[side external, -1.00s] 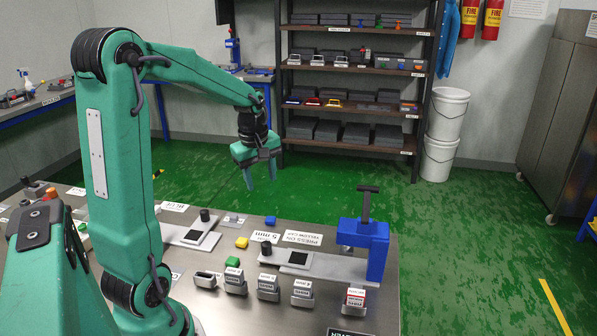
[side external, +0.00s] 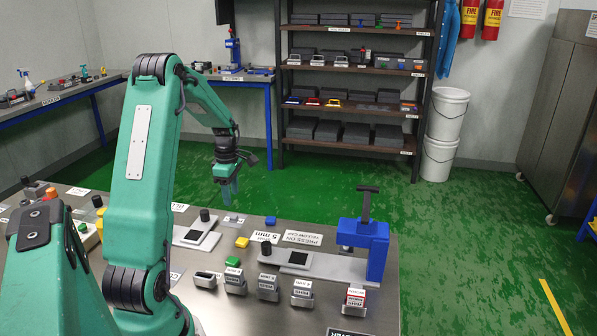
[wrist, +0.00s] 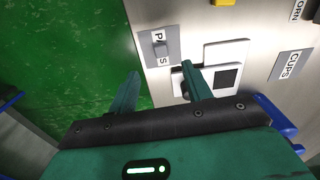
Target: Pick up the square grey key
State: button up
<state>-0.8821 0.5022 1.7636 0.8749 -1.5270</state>
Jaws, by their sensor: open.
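My gripper (side external: 229,192) hangs pointing down above the far edge of the steel table, in the side view. In the wrist view, my gripper (wrist: 161,82) has its two green fingers apart, with nothing between them.
A light plate with a black square pad (wrist: 226,77) lies right beside the label. Yellow (side external: 242,242), blue (side external: 270,222) and green (side external: 233,262) caps are nearby. A blue press (side external: 370,245) stands at the right.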

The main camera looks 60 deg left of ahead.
aim_at(233, 216)
jog(key=shift+f, duration=1.15)
jog(key=shift+d+f, duration=0.1)
jog(key=shift+f, duration=2.5)
jog(key=c, duration=1.1)
